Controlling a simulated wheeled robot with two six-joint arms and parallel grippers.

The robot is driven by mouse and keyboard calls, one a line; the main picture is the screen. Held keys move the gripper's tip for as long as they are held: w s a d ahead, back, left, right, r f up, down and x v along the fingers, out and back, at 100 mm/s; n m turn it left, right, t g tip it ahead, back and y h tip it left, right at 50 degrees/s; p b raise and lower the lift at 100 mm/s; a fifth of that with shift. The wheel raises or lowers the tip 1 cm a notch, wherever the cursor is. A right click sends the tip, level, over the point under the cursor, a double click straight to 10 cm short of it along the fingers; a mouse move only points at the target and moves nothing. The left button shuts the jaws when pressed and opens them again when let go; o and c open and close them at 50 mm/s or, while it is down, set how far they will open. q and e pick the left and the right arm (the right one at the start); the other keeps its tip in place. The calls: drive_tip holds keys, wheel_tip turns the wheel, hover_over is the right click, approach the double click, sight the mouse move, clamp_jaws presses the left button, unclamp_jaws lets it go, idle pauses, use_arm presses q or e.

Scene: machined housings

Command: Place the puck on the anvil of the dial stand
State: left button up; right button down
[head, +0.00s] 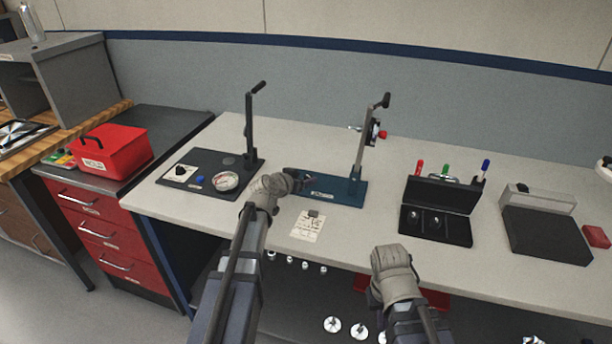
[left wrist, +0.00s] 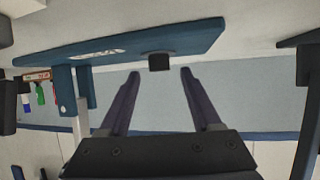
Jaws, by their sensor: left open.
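A stand with a blue base (head: 343,190), a grey post (head: 362,140) and a dial with red parts (head: 374,130) is mid-bench. My left gripper (head: 300,183) is open at the left end of this base. In the left wrist view, a small dark block (left wrist: 159,61) stands on the blue base (left wrist: 120,47), between and just beyond the open fingertips (left wrist: 160,78); I cannot tell whether it is the puck or the anvil. A small grey block (head: 313,213) lies on a white card. My right gripper (head: 397,265) is at the bench's front edge, fingers hidden.
A dark base (head: 175,190) with a post and round gauge (head: 226,181) stands left. An open black case (head: 437,225) with metal pieces and a dark slab (head: 545,236) are right. A red toolbox (head: 112,148) sits on the left cabinet.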

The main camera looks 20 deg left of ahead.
use_arm(q)
drive_tip(key=p+v, duration=0.3)
drive_tip(key=v, duration=0.7)
drive_tip(key=shift+p, duration=0.3)
drive_tip(key=shift+f, duration=0.1)
idle(0.6)
